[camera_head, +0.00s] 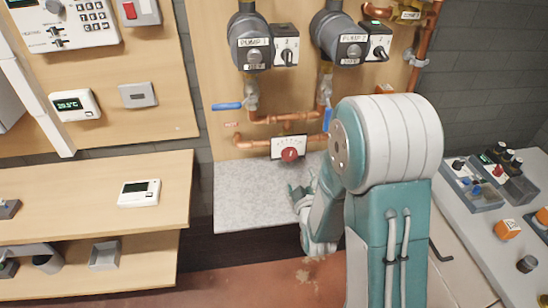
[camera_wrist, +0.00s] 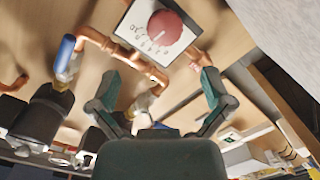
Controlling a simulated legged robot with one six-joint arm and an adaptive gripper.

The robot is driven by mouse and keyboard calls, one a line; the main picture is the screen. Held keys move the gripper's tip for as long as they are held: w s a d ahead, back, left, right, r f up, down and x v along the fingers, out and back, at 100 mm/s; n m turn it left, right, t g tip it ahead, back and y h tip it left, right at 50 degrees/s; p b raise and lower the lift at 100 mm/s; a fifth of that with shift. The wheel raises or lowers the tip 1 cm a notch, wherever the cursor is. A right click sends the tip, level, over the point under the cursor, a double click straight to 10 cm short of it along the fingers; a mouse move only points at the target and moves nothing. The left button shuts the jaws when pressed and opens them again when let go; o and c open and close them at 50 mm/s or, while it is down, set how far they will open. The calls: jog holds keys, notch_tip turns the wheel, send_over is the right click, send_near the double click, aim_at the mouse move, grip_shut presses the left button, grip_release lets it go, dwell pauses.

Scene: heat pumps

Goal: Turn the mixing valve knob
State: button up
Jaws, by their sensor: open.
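The mixing valve knob (camera_head: 289,154) is a round red knob on a white scale plate (camera_head: 277,148), mounted low on the wooden panel below the pumps. In the wrist view the red knob (camera_wrist: 166,27) is at the top, on its marked white plate (camera_wrist: 139,39). My gripper (camera_head: 302,190) is below and slightly right of the knob in the head view, partly hidden by my arm. In the wrist view my gripper (camera_wrist: 158,90) has its two fingers spread apart with nothing between them. The fingers are apart from the knob.
Copper pipes (camera_head: 285,118) run just above the knob, with a blue lever (camera_head: 228,106) to the left. Pump 1 (camera_head: 249,42) and pump 2 (camera_head: 341,37) are higher up. A grey slab (camera_head: 240,200) lies below the knob. A wooden shelf (camera_head: 85,215) stands left.

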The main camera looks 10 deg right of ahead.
aim_at(289, 157)
jog(key=shift+s+a+f+n+t, duration=0.15)
jog(key=shift+a+f+n+t, duration=0.15)
jog(key=shift+a+f+n, duration=0.15)
jog(key=w, duration=1)
jog(key=shift+w+a, duration=0.15)
jog(key=shift+w, duration=0.25)
jog(key=c, duration=1)
